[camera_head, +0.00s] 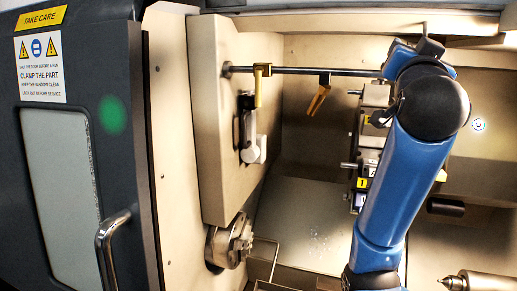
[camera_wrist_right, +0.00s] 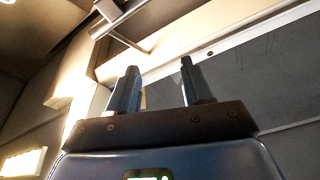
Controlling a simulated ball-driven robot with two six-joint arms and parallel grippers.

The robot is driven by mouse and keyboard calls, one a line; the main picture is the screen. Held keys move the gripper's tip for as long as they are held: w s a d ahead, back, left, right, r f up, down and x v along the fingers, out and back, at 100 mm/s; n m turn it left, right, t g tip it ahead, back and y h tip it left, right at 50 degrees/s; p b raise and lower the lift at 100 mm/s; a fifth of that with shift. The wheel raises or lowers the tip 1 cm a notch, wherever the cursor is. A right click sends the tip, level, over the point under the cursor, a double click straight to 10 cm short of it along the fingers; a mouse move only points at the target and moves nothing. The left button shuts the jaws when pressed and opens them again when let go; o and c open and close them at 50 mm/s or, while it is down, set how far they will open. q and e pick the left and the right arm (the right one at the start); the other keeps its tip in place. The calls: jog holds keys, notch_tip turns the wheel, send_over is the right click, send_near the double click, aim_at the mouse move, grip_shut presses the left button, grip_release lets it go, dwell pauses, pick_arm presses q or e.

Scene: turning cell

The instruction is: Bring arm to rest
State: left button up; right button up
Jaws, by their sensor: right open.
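My blue arm (camera_head: 400,185) rises from the bottom of the head view, right of the middle, and reaches into the open turning machine. Its upper end is by a horizontal rod (camera_head: 310,71). I cannot make out its gripper in the head view. In the right wrist view my right gripper (camera_wrist_right: 158,78) shows two dark fingers standing apart, with nothing held between them. Pale and grey machine surfaces lie beyond the fingers. My left gripper is in neither view.
The dark machine door (camera_head: 65,160) with its handle (camera_head: 112,240) stands at the left. A chuck (camera_head: 230,243) is at lower middle, and a pointed metal part (camera_head: 480,281) at lower right. A tool block (camera_head: 372,150) is partly behind my arm.

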jog(key=w+a+f+n+t+y+b, duration=0.1)
jog(key=w+a+f+n+t+y, duration=0.15)
jog(key=f, duration=0.55)
jog(key=w+a+f+n+t+y+b, duration=0.1)
jog(key=w+a+f+n+t+y, duration=0.2)
jog(key=f, duration=0.5)
jog(key=s+a+f+n+y+b, duration=0.1)
jog(key=s+f+n, duration=0.15)
jog(key=f, duration=0.65)
jog(key=s+f+n+y, duration=0.1)
jog(key=s+f+y, duration=0.15)
jog(key=f, duration=0.75)
jog(key=s+f+g+b, duration=0.2)
jog(key=s+f+g, duration=0.1)
jog(key=s+f, duration=1.2)
jog(key=s+f+g+h+b, duration=0.1)
jog(key=s+f+g+b, duration=0.2)
jog(key=s+f, duration=1.1)
notch_tip(320, 180, down, 9)
jog(key=shift+s+d+r+g, duration=0.1)
jog(key=shift+s+d+g, duration=0.25)
jog(key=shift+g, duration=0.4)
